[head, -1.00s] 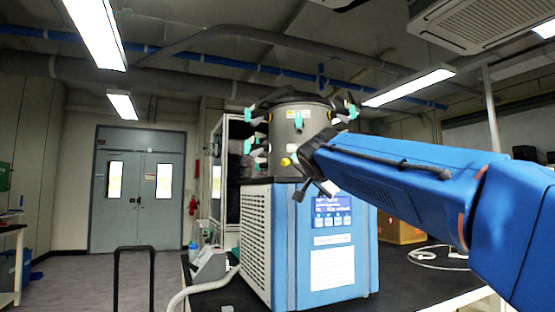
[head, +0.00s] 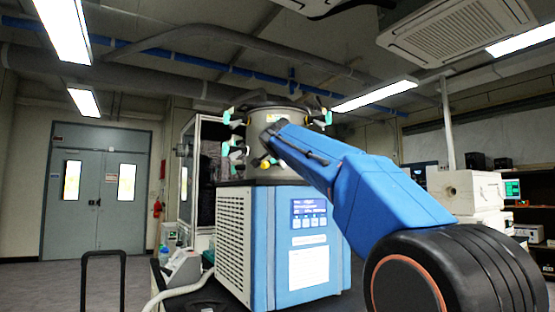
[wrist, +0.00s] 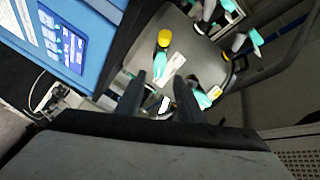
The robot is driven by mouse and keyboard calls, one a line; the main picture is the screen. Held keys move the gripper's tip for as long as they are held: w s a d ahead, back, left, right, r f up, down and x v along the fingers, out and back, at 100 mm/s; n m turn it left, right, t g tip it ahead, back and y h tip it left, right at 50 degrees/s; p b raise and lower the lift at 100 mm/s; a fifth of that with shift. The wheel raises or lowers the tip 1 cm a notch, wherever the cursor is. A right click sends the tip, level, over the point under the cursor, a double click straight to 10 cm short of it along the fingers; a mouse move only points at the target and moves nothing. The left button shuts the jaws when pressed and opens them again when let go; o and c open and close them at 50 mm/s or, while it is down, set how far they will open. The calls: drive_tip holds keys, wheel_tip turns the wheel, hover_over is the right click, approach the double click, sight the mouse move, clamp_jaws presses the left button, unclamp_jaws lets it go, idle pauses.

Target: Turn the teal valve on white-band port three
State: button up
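The grey drum (head: 258,172) of the freeze dryer carries several side ports with teal valves, including a left one (head: 225,150) and a right one (head: 328,118). My arm covers its front right. My gripper (wrist: 160,98) is open in the wrist view, its two dark fingers apart and pointing at the drum's ports. A teal valve with a pale part (wrist: 172,68) shows just beyond the fingers, and another teal valve (wrist: 202,99) lies by the right finger. A small pale piece shows between the fingers; contact cannot be told. White bands and port numbers are not readable.
The blue and white dryer body (head: 270,245) with its lit screen stands below the drum on a dark bench. A glass cabinet (head: 188,185) stands behind at left. Open floor lies toward the grey doors (head: 97,190).

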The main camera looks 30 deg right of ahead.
drive_tip(key=x, duration=0.9)
drive_tip(key=shift+w+d, duration=0.1)
clamp_jaws()
